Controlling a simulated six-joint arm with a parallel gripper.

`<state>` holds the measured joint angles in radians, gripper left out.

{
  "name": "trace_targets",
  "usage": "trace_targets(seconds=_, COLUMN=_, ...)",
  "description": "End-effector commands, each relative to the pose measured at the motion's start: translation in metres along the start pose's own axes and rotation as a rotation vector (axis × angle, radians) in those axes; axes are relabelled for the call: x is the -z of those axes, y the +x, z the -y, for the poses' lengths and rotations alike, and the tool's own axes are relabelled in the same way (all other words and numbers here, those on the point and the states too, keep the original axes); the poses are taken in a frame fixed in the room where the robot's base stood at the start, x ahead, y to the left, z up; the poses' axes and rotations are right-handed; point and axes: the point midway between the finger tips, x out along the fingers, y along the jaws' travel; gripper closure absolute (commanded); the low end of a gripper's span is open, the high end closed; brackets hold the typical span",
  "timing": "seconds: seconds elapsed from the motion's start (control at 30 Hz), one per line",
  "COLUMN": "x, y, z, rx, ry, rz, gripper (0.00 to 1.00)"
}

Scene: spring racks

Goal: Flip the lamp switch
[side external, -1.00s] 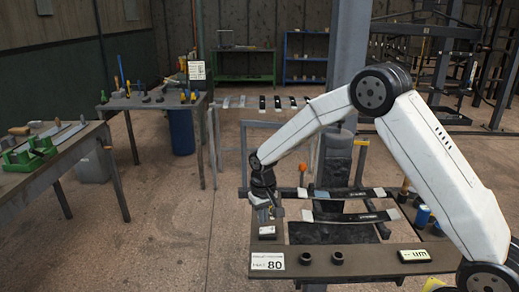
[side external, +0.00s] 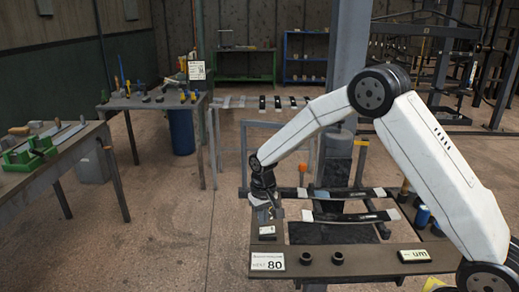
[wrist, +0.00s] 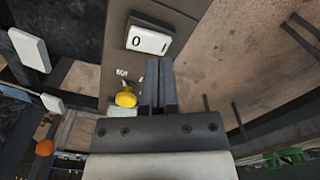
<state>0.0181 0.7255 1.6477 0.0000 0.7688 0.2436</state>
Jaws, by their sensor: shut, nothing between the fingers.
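The lamp switch (wrist: 149,38) is a white rocker marked 0 and 1 in a dark housing, just beyond my fingertips in the wrist view. In the side view the switch (side external: 267,230) sits on the bench plate's left end, below my gripper (side external: 267,213). In the wrist view my gripper (wrist: 158,62) has its two fingers together with nothing between them. The fingertips appear close to the switch's housing; I cannot tell whether they touch. A yellow rounded piece (wrist: 125,97) shows beside the fingers, with a small label by it.
The bench plate (side external: 350,259) carries two dark round cups (side external: 323,257), an 80 card (side external: 267,261) and a white label (side external: 414,256). Dark strips (side external: 345,215) lie behind. An orange knob (side external: 303,168) stands behind my gripper. Open floor lies left of the bench.

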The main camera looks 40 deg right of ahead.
Motion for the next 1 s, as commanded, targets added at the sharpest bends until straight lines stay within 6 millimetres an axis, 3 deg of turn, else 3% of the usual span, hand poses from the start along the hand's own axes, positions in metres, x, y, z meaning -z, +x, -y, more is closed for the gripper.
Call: trace_targets(seconds=1.0, x=0.0, y=0.011, z=0.0, rx=0.0, ry=0.0, rz=0.0, gripper=1.0)
